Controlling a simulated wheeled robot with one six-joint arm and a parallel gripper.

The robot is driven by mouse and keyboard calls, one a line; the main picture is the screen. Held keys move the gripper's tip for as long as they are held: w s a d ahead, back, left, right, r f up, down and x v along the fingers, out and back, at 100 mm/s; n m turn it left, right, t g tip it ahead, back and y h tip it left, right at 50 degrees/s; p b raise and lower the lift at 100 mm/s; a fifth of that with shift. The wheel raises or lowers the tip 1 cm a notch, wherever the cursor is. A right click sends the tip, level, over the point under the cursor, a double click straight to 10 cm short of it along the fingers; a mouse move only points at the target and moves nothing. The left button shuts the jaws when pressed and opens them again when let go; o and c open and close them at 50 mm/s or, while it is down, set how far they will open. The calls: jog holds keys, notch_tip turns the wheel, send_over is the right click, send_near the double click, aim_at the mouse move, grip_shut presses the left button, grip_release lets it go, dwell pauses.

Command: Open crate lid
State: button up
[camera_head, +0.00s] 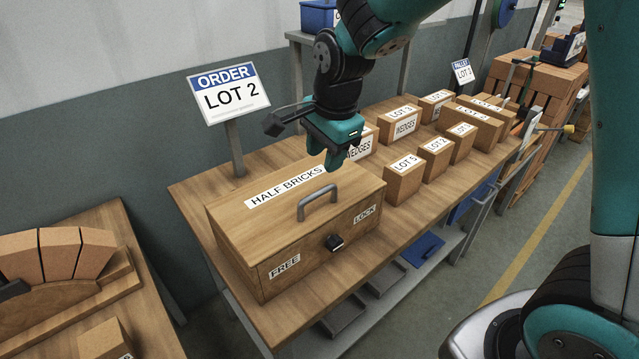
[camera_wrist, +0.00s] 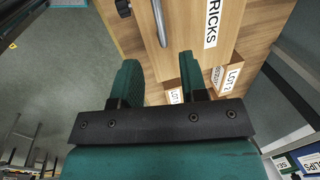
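A closed wooden crate (camera_head: 310,239) stands on the table. Its lid (camera_head: 275,199) is labelled HALF BRICKS and carries a grey handle (camera_head: 319,201). The front has FREE and LOCK labels with a black knob (camera_head: 334,242) between them, nearer LOCK. My gripper (camera_head: 329,157) is above the back right part of the lid, apart from the handle. In the wrist view, my gripper (camera_wrist: 161,75) has its fingers spread with nothing between them. The handle (camera_wrist: 160,22) and the black knob (camera_wrist: 123,8) show beyond the fingers.
Several labelled brick blocks (camera_head: 404,179) stand right of the crate on the wooden table (camera_head: 218,194). An ORDER LOT 2 sign (camera_head: 229,93) stands behind it. Another table with an arched brick form (camera_head: 60,256) is at the left. The floor at the right is partly clear.

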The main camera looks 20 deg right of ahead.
aim_at(318, 192)
jog(key=f, duration=0.3)
jog(key=w+f+p, duration=0.1)
jog(key=f, duration=0.5)
jog(key=shift+w+a+f, duration=0.2)
jog(key=shift+w+a, duration=0.1)
jog(key=shift+w, duration=0.1)
grip_shut()
